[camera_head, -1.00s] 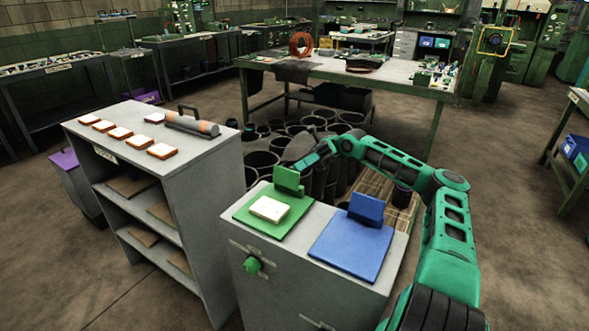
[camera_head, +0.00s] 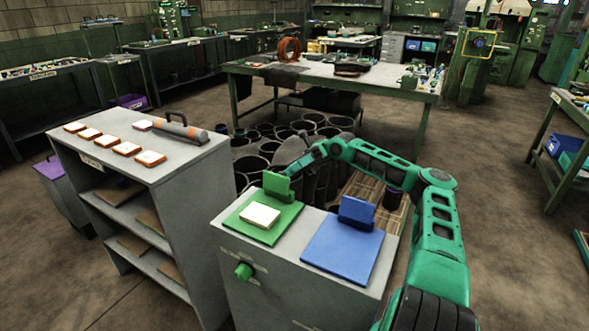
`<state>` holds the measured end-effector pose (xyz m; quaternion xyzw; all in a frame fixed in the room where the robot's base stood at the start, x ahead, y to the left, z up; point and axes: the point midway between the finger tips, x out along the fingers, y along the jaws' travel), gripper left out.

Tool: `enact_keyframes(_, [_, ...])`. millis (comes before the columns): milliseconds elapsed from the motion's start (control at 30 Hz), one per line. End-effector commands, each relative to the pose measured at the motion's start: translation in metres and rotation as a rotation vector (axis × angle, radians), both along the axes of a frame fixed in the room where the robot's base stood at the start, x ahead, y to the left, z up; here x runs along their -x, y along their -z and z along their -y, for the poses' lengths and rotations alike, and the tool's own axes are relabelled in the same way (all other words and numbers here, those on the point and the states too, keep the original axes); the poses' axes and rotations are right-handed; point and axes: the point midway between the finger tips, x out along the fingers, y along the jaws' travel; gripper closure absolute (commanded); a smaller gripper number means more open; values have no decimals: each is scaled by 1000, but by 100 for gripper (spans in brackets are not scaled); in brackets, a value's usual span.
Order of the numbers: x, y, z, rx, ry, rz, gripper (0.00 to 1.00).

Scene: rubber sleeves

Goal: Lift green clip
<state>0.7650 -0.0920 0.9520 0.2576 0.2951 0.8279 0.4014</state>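The green clip (camera_head: 262,224) lies on top of a grey cabinet. It is a flat green board with an upright green plate (camera_head: 277,186) at its back edge and a white block (camera_head: 260,215) on it.
A blue clip (camera_head: 343,247) with an upright blue plate lies to the right on the same cabinet (camera_head: 262,280). A grey shelf (camera_head: 170,155) at left bears several orange-edged white blocks and a handled cylinder (camera_head: 173,130). Dark cylinders (camera_head: 248,168) stand behind the cabinet.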

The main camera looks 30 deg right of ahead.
Motion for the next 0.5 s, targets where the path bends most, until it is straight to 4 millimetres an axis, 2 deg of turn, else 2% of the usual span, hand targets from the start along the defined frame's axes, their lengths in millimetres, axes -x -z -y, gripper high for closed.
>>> enact_keyframes(300, [-30, 11, 43, 5, 4, -1, 60])
enact_keyframes(500, [-41, 14, 59, -3, 2, 1, 60])
